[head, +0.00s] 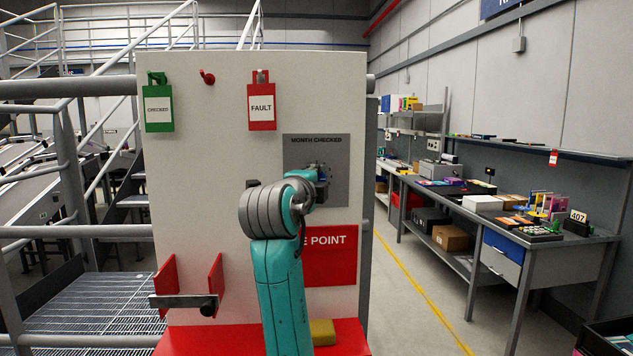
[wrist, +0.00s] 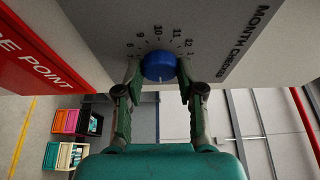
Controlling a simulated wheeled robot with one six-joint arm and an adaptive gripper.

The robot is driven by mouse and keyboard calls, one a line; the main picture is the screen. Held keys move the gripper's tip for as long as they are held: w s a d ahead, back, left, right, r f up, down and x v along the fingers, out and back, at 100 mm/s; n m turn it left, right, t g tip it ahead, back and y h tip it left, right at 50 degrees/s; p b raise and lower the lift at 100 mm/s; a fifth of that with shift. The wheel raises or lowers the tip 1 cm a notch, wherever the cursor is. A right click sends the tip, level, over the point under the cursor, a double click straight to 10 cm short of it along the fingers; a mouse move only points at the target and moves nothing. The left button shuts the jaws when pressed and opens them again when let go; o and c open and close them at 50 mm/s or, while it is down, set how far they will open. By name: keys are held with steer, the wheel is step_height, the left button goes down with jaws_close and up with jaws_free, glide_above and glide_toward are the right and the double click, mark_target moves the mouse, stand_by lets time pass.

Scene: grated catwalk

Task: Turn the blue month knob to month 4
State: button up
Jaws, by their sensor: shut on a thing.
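The blue month knob (wrist: 157,66) sits on the grey dial plate (wrist: 100,22), with printed numbers around it in the wrist view. My gripper (wrist: 159,70) has one finger on each side of the knob and is shut on it. A pale mark on the knob points toward the bottom of the wrist picture; the numbers there are hidden, so I cannot read the month. Numbers from about 8 through 12 show along the upper arc. In the head view the "MONTH CHECKED" plate (head: 338,190) is partly behind my arm, and the knob is hidden.
The pale panel (head: 215,180) carries a green "CHECKED" tag (head: 159,108), a red "FAULT" tag (head: 262,107) and a bare red peg (head: 207,77). A metal bar (head: 180,301) rests in red brackets at lower left. Railings stand left; a workbench (head: 450,200) stands right.

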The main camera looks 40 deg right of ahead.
steer(key=o, duration=1.1)
steer(key=shift+o, duration=0.2)
steer(key=v, duration=1.2)
steer(key=shift+f, duration=0.1)
